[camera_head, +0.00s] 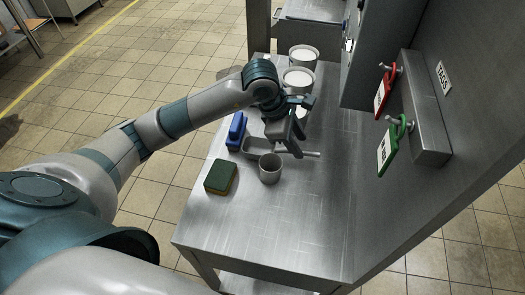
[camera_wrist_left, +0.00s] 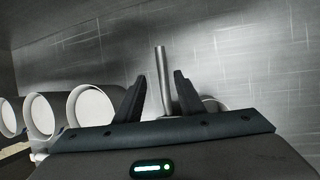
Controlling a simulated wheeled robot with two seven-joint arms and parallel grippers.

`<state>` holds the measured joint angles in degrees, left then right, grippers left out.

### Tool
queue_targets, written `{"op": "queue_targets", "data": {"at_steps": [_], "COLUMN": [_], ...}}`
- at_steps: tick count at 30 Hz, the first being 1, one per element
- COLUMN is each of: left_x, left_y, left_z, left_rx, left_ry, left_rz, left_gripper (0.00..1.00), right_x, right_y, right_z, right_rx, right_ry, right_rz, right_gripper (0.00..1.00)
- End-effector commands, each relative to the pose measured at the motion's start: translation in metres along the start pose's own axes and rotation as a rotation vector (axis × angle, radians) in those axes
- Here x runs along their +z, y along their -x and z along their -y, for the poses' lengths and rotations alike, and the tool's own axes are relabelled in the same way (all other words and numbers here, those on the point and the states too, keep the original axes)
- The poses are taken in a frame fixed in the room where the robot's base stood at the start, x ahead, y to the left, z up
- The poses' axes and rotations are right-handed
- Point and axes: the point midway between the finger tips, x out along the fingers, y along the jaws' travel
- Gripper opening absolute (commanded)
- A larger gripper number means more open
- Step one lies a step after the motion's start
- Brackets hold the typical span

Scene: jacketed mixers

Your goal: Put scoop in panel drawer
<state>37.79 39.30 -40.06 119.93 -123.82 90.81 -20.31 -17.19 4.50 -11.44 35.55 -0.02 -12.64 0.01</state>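The metal scoop (camera_head: 258,147) lies on the steel table, its handle (camera_head: 311,154) pointing right. My left gripper (camera_head: 294,148) is low over the scoop's handle end. In the left wrist view, the open fingers (camera_wrist_left: 160,76) stand on either side of the round handle (camera_wrist_left: 163,70), with a clear gap on the left and a smaller one on the right. I cannot tell whether either finger touches it. An open drawer-like tray (camera_head: 312,10) shows beyond the table's far end; I cannot tell if it is the panel drawer. My right gripper is not in view.
A metal cup (camera_head: 270,169) stands close in front of the scoop. White-filled pots (camera_head: 298,79) line the back. The panel with red (camera_head: 383,90) and green tags (camera_head: 388,148) rises right. The near table (camera_head: 270,235) is clear.

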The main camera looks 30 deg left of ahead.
Motion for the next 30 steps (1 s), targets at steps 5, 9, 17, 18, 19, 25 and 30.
{"op": "queue_targets", "data": {"at_steps": [5, 9, 17, 18, 19, 25, 30], "left_x": [-0.001, -0.002, -0.004, -0.004, -0.004, -0.004, -0.004], "left_y": [-0.014, -0.032, -0.047, -0.047, -0.047, -0.047, -0.047], "left_z": [0.005, 0.006, 0.005, 0.005, 0.005, 0.005, 0.005], "left_rx": [-0.006, -0.004, 0.000, 0.000, 0.000, -0.001, -0.001], "left_ry": [0.002, 0.002, 0.000, 0.000, 0.000, 0.000, 0.000], "left_rz": [-0.001, 0.001, 0.000, 0.000, 0.000, 0.000, 0.000], "left_gripper": [0.35, 0.35, 0.35, 0.35, 0.35, 0.35, 0.23], "right_x": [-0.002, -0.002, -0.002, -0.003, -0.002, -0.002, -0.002], "right_y": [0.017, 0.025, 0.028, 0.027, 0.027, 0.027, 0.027], "right_z": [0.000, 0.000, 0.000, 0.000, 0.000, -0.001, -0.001], "right_rx": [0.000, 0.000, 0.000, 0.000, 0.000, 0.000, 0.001], "right_ry": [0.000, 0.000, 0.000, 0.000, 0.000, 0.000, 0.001], "right_rz": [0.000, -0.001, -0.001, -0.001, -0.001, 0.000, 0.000], "right_gripper": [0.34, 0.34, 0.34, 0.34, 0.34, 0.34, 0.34]}}
